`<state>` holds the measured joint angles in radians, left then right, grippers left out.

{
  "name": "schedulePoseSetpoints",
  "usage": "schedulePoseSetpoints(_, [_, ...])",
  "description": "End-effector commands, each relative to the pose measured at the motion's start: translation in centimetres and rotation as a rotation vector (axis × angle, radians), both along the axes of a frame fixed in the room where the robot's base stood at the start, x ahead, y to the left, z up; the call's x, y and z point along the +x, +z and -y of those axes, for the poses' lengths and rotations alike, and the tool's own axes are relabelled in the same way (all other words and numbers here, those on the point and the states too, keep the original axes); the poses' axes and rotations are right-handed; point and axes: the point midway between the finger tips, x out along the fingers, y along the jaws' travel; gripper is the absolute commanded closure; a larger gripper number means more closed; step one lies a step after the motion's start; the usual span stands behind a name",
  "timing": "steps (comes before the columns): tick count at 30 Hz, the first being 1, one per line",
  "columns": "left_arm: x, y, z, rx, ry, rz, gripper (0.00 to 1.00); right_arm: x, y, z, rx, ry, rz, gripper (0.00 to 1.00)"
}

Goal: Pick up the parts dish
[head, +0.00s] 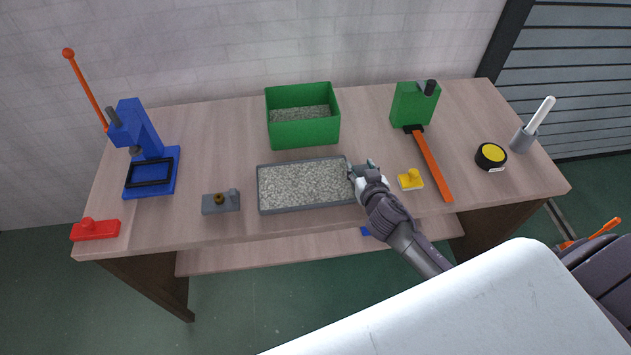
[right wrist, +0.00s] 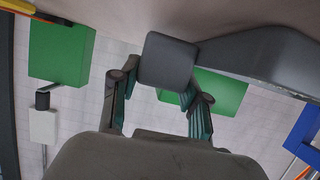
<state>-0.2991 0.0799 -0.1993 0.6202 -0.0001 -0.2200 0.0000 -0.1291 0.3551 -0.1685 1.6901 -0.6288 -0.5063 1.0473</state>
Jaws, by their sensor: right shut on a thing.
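The parts dish (head: 262,206) is a shallow grey rectangular tray full of pale granules, at the middle front of the workbench. My right gripper (head: 361,172) is at its right end, shut on a grey block-like end piece. In the right wrist view, this grey end of the dish (right wrist: 255,58) shows at the top, with its block between the fingers of my right gripper (right wrist: 165,95). I cannot tell whether the dish rests on the bench or is slightly raised. My left gripper is not in view.
A green bin (head: 303,134) stands behind the dish. A grey fixture (head: 221,203) is left of it, a yellow-handled piece (head: 411,180) right. A blue press (head: 150,178), red block (head: 95,231), green stand (head: 412,105) with orange bar and black-yellow disc (head: 491,156) also stand on the workbench (head: 205,150).

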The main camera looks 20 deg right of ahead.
Motion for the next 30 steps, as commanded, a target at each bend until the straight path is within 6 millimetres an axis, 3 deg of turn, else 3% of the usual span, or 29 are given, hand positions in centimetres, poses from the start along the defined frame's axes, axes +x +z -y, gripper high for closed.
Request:
schedulePoseSetpoints(8, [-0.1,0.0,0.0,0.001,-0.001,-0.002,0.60,0.0,0.4,0.0,0.001,-0.001,0.002,0.93])
schedulePoseSetpoints(16, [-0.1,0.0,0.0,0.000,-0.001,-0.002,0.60,0.1,4.2,0.0,0.000,0.002,0.007,0.93])
schedulePoseSetpoints(24, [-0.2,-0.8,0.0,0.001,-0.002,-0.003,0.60,0.1,7.6,6.2,-0.008,-0.001,0.003,0.93])
schedulePoseSetpoints(30, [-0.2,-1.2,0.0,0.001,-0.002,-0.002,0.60,0.1,9.9,9.7,-0.005,0.000,0.003,0.93])
